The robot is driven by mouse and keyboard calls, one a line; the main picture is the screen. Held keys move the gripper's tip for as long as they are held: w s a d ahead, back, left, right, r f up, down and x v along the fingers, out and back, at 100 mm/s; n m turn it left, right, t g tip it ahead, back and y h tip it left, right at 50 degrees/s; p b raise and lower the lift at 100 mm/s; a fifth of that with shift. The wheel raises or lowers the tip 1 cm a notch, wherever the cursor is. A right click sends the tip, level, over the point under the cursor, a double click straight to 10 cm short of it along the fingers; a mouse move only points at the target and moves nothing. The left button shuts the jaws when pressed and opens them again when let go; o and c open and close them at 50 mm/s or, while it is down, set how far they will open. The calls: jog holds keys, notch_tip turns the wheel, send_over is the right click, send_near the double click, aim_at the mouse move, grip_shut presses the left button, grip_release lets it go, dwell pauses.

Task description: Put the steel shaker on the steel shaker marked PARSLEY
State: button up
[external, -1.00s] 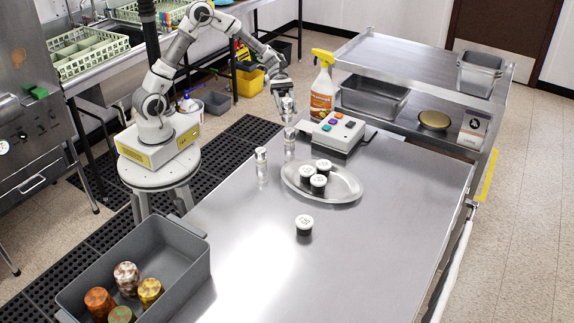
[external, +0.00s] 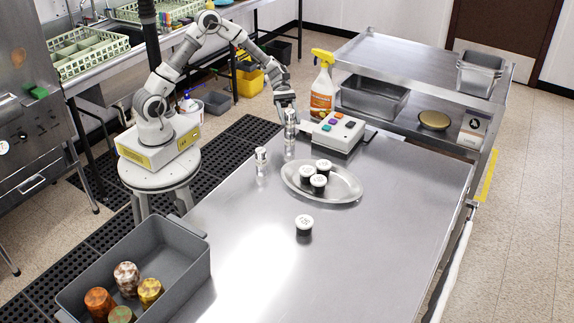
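My gripper (external: 287,104) is at the far left part of the steel table, shut on a small steel shaker (external: 290,116). The held shaker is upright, directly above a second steel shaker (external: 290,133) standing on the table. The two line up and look in contact, but a thin gap cannot be ruled out at this size. A third steel shaker (external: 261,156) stands apart on the table, nearer and to the left. No lettering on the shakers is readable, so I cannot read PARSLEY on any of them.
A button box (external: 338,132) and a spray bottle (external: 322,90) stand close to the right of my gripper. An oval tray (external: 345,193) holds several black jars with white lids; another such jar (external: 304,225) stands nearer. A grey bin (external: 190,268) with coloured jars is front left.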

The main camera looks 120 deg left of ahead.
jog(key=o, duration=0.3)
jog(key=shift+s+a+r, duration=0.1)
jog(key=shift+a+r, duration=0.05)
jog(key=shift+r, duration=0.1)
jog(key=v, duration=1.1)
jog(key=shift+s+a+p, duration=0.2)
jog(key=shift+s+p, duration=0.1)
jog(key=shift+p, duration=0.15)
jog(key=shift+d+r, duration=0.1)
jog(key=shift+r, duration=0.05)
